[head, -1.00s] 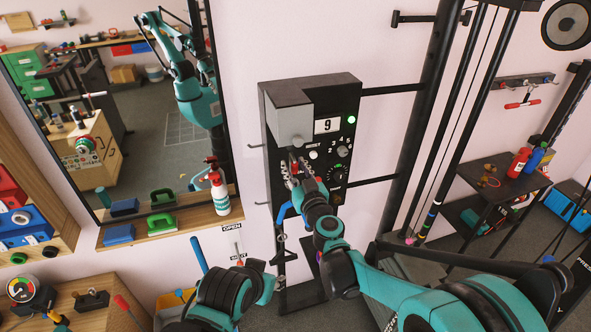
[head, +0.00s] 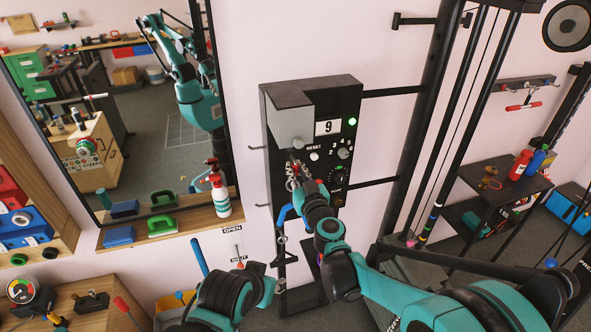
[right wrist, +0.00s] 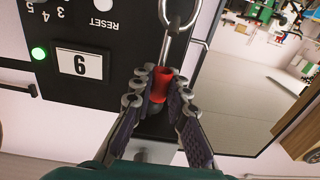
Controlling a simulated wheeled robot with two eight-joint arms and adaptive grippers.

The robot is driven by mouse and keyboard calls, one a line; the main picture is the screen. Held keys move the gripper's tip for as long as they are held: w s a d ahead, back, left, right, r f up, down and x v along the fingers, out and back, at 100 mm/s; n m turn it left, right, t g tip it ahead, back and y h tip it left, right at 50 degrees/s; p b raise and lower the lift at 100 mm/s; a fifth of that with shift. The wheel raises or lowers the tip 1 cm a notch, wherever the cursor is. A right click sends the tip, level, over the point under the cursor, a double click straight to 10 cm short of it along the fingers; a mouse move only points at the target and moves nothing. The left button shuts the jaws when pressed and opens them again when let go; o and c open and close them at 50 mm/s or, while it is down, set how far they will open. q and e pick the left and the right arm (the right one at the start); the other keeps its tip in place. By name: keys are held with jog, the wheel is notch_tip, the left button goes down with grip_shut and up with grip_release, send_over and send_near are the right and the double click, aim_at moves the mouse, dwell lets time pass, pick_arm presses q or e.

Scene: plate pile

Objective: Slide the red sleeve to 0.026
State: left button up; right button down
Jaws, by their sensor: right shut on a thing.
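The red sleeve (right wrist: 160,84) shows in the right wrist view around a grey metal shank, below a metal loop (right wrist: 183,22). My right gripper (right wrist: 160,82) is shut on the sleeve, one ribbed finger on each side. In the head view my right gripper (head: 298,174) is in front of the dark wall panel (head: 321,104), below its grey block (head: 290,122). The sleeve is small and partly hidden there. I can make out no scale for its position.
The panel carries a display reading 9 (head: 328,127), a green lamp (head: 352,121), a RESET button (head: 314,156) and a dial. Black uprights stand to the right. A spray bottle (head: 219,193) stands on the wooden ledge (head: 175,232) below the mirror at left.

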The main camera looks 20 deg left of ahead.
jog(key=shift+f, duration=0.2)
jog(key=shift+f+b, duration=1)
jog(key=shift+b, duration=0.1)
jog(key=c, duration=1.4)
grip_release()
